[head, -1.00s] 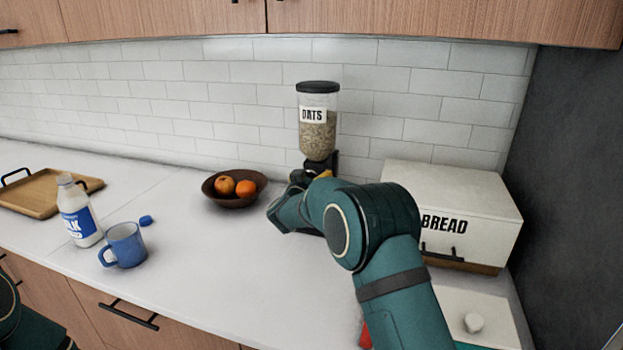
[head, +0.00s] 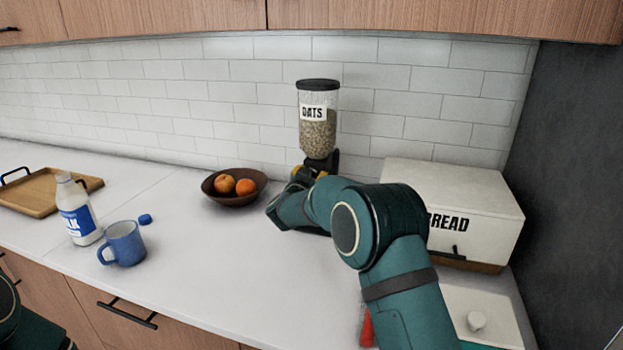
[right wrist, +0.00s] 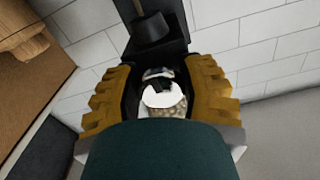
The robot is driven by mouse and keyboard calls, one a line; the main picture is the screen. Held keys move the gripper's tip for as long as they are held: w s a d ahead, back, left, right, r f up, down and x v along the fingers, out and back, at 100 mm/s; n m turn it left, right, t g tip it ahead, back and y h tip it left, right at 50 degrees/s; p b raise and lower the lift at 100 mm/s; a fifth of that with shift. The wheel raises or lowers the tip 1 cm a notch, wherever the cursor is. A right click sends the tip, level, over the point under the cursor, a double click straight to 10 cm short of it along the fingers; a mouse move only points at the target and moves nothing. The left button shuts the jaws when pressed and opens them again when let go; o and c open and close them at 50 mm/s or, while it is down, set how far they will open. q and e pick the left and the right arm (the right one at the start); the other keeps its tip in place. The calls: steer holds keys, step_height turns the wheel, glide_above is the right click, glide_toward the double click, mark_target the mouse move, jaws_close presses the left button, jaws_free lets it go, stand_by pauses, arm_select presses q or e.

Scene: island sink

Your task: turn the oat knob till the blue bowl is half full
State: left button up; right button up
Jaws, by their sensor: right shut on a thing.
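The oat dispenser (head: 318,132) stands against the tiled wall, a clear jar with a black lid, an "OATS" label and oats inside. My right gripper (head: 308,173) is at its dark base, shut on the oat knob, which it mostly hides. In the right wrist view, yellow finger pads (right wrist: 164,92) flank a dark rounded part, with a white patch and oats showing between them. I cannot see the blue bowl; my right arm covers the area below the dispenser. The bowl's fill cannot be seen. My left gripper is out of view.
A brown bowl of oranges (head: 234,199) stands left of my right gripper, and the bread box (head: 450,190) is to its right. A blue mug (head: 122,245), milk bottle (head: 78,212), blue cap (head: 145,219) and wooden tray (head: 45,196) are at left. The middle front counter is clear.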

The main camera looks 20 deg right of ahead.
steer(key=shift+m, duration=0.3)
steer(key=o, duration=1.2)
steer(key=v, duration=1.2)
